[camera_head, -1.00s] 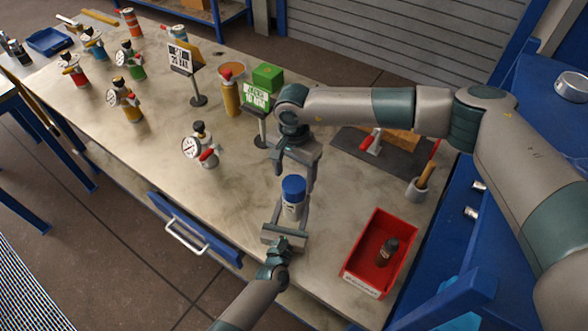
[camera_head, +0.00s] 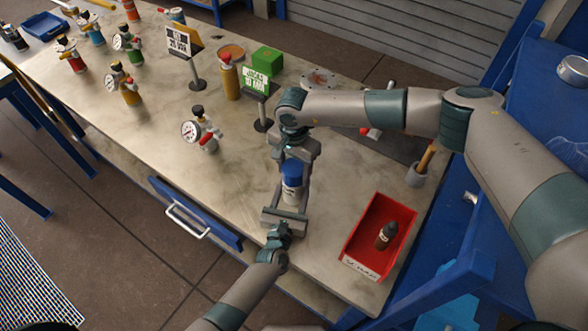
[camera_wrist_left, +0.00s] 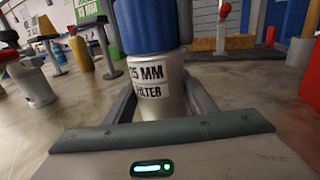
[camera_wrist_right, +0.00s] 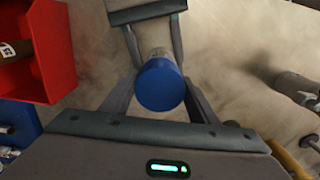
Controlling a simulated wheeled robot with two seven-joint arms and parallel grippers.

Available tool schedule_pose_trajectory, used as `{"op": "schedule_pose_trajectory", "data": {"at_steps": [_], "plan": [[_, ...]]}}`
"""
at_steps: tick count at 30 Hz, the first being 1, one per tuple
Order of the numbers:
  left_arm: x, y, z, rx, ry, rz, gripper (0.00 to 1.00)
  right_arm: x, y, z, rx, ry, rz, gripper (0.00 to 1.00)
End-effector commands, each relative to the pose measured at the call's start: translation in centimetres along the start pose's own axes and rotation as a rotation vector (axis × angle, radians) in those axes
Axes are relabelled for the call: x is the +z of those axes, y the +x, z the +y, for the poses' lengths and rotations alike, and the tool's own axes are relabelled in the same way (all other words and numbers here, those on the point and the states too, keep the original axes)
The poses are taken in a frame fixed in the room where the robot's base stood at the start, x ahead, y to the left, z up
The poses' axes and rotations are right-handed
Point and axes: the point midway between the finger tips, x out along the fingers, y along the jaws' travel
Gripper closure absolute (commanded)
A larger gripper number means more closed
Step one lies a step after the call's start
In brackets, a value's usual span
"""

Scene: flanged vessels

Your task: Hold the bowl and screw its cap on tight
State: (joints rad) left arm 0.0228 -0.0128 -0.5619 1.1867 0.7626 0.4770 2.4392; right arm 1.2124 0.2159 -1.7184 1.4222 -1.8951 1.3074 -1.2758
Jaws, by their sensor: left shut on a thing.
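The bowl (camera_wrist_left: 158,92), a pale cylinder labelled "25 MM FILTER", stands upright near the table's front edge. Its blue cap (camera_head: 292,172) sits on top; how tightly it is seated cannot be seen. My left gripper (camera_head: 288,203) is shut on the bowl from the front, a finger on each side. My right gripper (camera_wrist_right: 160,78) is above, pointing down, with its fingers open on either side of the blue cap (camera_wrist_right: 160,86). Contact with the cap does not show clearly. In the head view my right gripper partly hides the cap's top.
A red bin (camera_head: 352,248) with a dark bottle (camera_head: 386,236) stands to the right. A gauge assembly (camera_head: 201,131) stands to the left, and a green sign (camera_head: 257,82) behind. Several similar assemblies stand far left.

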Motion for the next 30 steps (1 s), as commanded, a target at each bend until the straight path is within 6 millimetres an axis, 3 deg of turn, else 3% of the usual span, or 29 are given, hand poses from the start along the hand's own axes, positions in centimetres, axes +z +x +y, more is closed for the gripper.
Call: {"op": "schedule_pose_trajectory", "data": {"at_steps": [8, 19, 29, 30], "plan": [[-0.03, 0.00, 0.06, 0.001, 0.000, 0.001, 1.00, 0.02, -0.01, 0.01, 0.000, 0.093, -0.001, 0.73], [-0.03, 0.00, 0.07, 0.001, 0.000, 0.001, 1.00, 0.04, 0.01, 0.02, 0.000, 0.533, -0.001, 0.73], [-0.03, 0.00, 0.07, 0.001, 0.000, 0.001, 1.00, 0.02, 0.00, 0.03, 0.001, 0.567, 0.000, 0.73], [-0.03, 0.00, 0.07, 0.001, 0.000, 0.001, 1.00, 0.02, 0.00, 0.03, 0.001, 0.567, 0.000, 0.41]]}}
